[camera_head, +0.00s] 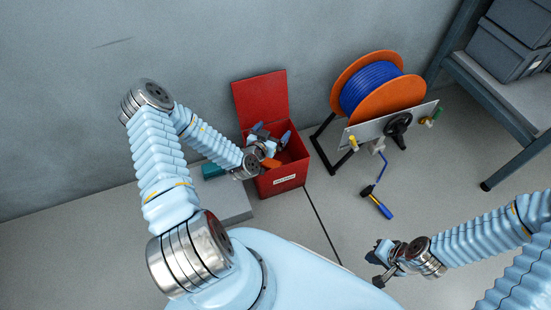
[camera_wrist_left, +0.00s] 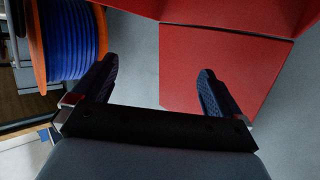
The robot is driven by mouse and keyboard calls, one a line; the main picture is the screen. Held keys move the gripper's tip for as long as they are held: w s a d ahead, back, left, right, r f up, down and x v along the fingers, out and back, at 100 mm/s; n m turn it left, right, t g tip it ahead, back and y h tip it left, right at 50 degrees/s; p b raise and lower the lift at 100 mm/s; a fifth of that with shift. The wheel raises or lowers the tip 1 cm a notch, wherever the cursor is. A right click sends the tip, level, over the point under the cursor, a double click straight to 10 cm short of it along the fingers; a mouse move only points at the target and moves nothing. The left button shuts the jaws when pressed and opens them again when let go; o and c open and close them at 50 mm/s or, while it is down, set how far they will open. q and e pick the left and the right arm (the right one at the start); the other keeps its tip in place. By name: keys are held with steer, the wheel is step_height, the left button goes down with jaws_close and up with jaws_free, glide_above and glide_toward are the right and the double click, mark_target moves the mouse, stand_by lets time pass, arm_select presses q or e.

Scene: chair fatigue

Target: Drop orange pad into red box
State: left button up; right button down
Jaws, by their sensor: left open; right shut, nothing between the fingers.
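The red box (camera_head: 281,178) stands on the floor near the wall with its lid (camera_head: 261,98) raised. A small orange piece (camera_head: 270,163), likely the orange pad, shows at the box's front left opening, below my left gripper; I cannot tell what it rests on. My left gripper (camera_head: 272,134) is at the box opening, fingers apart. In the left wrist view, my left gripper (camera_wrist_left: 158,85) is open with nothing between its fingers, and red panels (camera_wrist_left: 222,70) show beyond it; no orange pad shows there. My right gripper (camera_head: 377,267) is shut and empty, low at the right.
An orange reel of blue cable (camera_head: 372,90) stands on a black frame right of the box. A hammer-like tool (camera_head: 377,203) lies on the floor. A teal item (camera_head: 213,170) and a grey block (camera_head: 226,202) are left of the box. A shelf (camera_head: 500,80) holds grey bins.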

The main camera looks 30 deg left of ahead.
arm_select(q)
steer(key=p+v, duration=0.1)
steer(key=v, duration=1.2)
steer(key=shift+p, duration=0.3)
steer(key=shift+r, duration=0.1)
